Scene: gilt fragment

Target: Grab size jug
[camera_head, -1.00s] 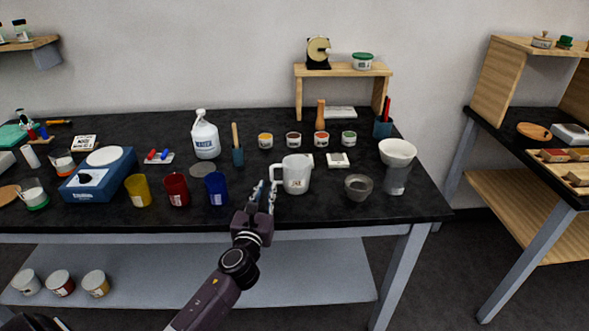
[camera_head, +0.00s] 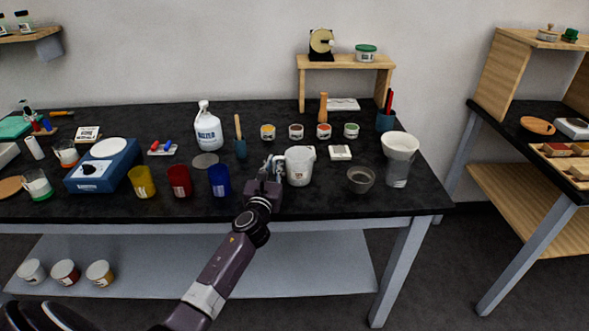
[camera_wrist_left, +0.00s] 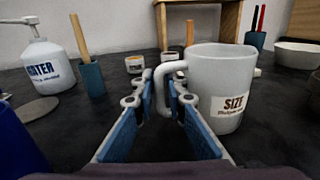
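The size jug (camera_head: 300,167) is a whitish mug-shaped vessel standing upright on the black table. In the left wrist view the jug (camera_wrist_left: 218,72) shows a "SIZE" label, with its handle toward the left. My left gripper (camera_head: 272,165) is at the jug's handle side. In the left wrist view my left gripper (camera_wrist_left: 161,90) has its fingers apart, one on each side of the handle. I see no clear squeeze on the handle. My right gripper is not in view.
A blue cup (camera_head: 219,181) stands left of the gripper, beside red and yellow cups. A water bottle (camera_head: 208,130) and a blue tool holder (camera_head: 240,149) stand behind. A grey bowl (camera_head: 360,180) is right of the jug. Small paint pots (camera_head: 296,131) line the back.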

